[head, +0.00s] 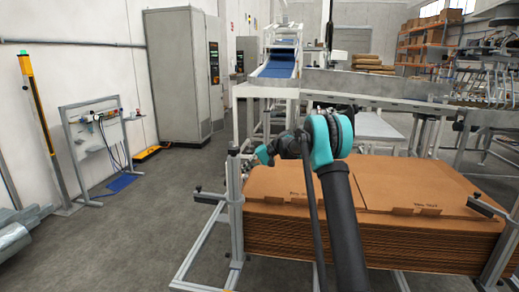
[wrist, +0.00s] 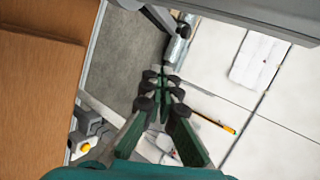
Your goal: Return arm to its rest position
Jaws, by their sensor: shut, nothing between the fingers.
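My gripper (wrist: 163,82) shows in the wrist view with its dark green fingers brought together at the tips and nothing between them. In the head view my arm rises from the bottom centre to a teal joint and bends to the left, in front of a stack of flat cardboard (head: 410,186). A teal part at the arm's end hangs near the stack's left rear corner. The fingers cannot be made out clearly in the head view. In the wrist view, brown cardboard (wrist: 40,75) lies to the left of the fingers, apart from them.
A metal frame with upright posts (head: 236,205) borders the cardboard. A conveyor with a blue belt (head: 279,65) stands behind. A grey cabinet (head: 178,75), a small rack (head: 95,140) and a yellow-black post (head: 32,95) line the left wall.

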